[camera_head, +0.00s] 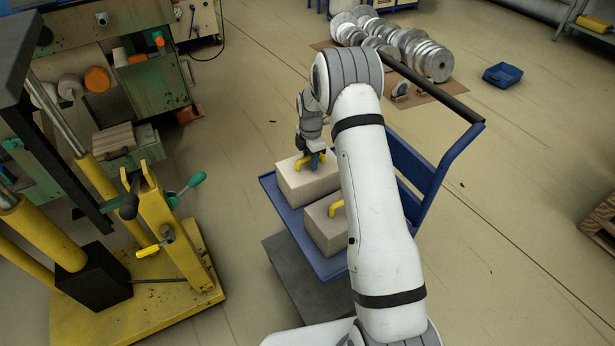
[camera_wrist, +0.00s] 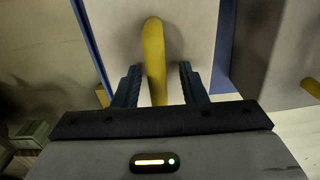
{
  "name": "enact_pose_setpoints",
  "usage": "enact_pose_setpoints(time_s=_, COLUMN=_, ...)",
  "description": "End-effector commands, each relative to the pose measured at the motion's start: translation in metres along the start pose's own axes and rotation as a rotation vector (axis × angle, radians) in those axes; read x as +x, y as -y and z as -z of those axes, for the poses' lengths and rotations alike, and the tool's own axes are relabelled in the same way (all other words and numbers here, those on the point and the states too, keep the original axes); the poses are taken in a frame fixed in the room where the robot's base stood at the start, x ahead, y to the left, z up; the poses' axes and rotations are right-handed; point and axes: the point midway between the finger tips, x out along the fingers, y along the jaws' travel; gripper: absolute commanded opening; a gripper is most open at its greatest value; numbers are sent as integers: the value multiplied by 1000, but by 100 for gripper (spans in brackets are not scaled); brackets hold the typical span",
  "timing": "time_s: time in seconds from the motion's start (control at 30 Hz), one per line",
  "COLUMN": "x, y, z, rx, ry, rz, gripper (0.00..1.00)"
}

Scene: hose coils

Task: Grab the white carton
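A whitish carton (camera_head: 308,188) with a yellow handle (camera_head: 301,161) sits at the far end of a blue cart (camera_head: 283,212). My gripper (camera_head: 314,157) is over this carton, at its handle. In the wrist view, the yellow handle (camera_wrist: 153,55) stands between the two dark fingers of my gripper (camera_wrist: 159,80), with a gap on each side. The gripper is open. The carton's face (camera_wrist: 193,35) shows behind the handle. A second, similar carton (camera_head: 326,234) with a yellow handle sits nearer on the cart, partly hidden by my arm.
The cart's push handle (camera_head: 450,165) rises at the right, behind my arm. A yellow press frame (camera_head: 180,250) stands left. Metal coils (camera_head: 432,62) and a blue bin (camera_head: 502,75) are at the back. Floor on the right is mostly clear.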

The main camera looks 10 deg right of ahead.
Motion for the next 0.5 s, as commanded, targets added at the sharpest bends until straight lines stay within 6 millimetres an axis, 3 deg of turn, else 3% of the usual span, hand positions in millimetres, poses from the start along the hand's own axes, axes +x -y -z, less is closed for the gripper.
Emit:
enact_pose_setpoints(time_s=0.23, x=2, y=0, z=0, rx=0, ry=0, rz=0, gripper=38)
enact_pose_setpoints(time_s=0.5, x=2, y=0, z=0, rx=0, ry=0, rz=0, gripper=16)
